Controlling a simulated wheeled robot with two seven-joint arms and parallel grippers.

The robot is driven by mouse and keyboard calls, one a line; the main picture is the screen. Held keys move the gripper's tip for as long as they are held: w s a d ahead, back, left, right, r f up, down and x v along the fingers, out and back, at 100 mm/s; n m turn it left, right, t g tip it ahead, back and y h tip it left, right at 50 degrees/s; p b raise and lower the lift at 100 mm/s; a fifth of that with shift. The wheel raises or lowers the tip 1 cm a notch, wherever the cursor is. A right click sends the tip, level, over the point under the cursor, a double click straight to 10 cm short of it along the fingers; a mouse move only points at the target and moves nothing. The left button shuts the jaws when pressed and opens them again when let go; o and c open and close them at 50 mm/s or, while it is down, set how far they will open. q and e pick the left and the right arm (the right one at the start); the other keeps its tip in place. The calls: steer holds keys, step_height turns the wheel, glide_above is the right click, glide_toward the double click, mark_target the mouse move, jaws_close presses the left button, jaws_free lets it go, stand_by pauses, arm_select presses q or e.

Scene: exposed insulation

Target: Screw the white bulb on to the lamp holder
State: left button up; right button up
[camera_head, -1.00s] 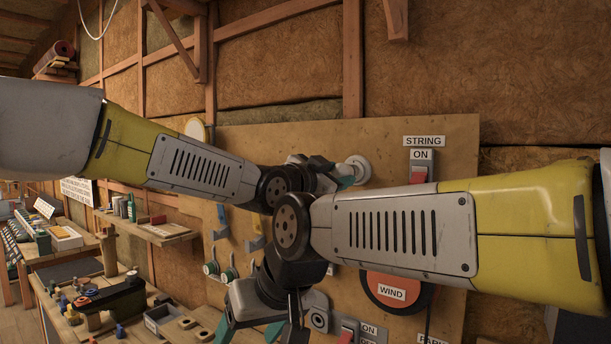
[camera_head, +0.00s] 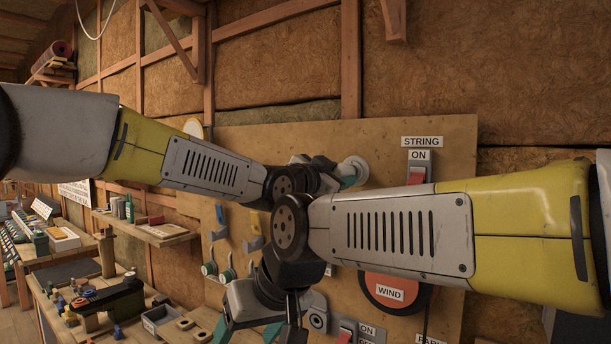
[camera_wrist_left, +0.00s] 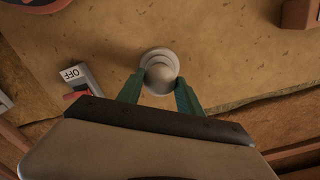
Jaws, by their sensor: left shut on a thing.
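The white bulb (camera_wrist_left: 160,77) sits between the two teal fingers of my left gripper (camera_wrist_left: 160,98) in the left wrist view. The gripper is shut on it. The round white lamp holder (camera_wrist_left: 155,54) is on the wooden board directly behind the bulb. The bulb lines up with it, but I cannot tell how far it is seated. In the head view my left gripper (camera_head: 347,182) is at the white lamp holder (camera_head: 357,166), and the arm partly hides the bulb. My right gripper (camera_head: 247,334) hangs low in front of the board with its teal fingers apart.
The wooden board (camera_head: 455,140) carries a red STRING switch (camera_head: 417,176) and a round WIND disc (camera_head: 390,306), partly behind my right arm. My arms cross close together in front of it. A cluttered workbench (camera_head: 75,325) and small shelf (camera_head: 160,232) stand at left.

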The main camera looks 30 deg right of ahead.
arm_select(q)
steer(key=shift+w+d, duration=0.25)
steer(key=shift+d, duration=0.25)
steer(key=shift+c, duration=0.3)
steer(key=o, duration=0.8)
steer(key=shift+o, duration=0.2)
steer(key=v, duration=0.7)
steer(key=shift+s+a, duration=0.2)
steer(key=shift+a, duration=0.15)
